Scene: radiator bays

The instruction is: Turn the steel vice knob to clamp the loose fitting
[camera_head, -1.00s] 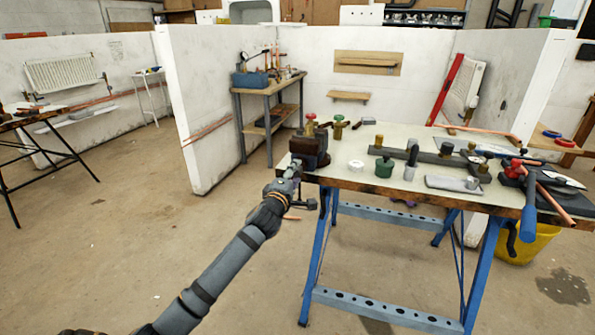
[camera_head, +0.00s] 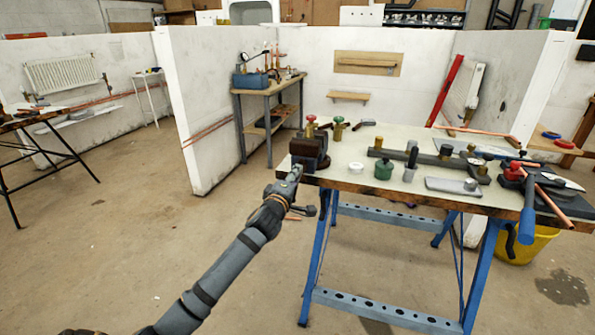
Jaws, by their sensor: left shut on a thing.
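A dark brown vice (camera_head: 309,147) sits at the near left corner of the bench. My left gripper (camera_head: 292,178) is at the vice's near lower side, shut on what appears to be the steel vice knob. The knob is mostly hidden by the fingers. I cannot clearly tell the loose fitting; the vice jaws are too small and dark to show what sits between them. My right gripper is not in view.
A blue-handled tool (camera_head: 528,215) overhangs the near right edge.

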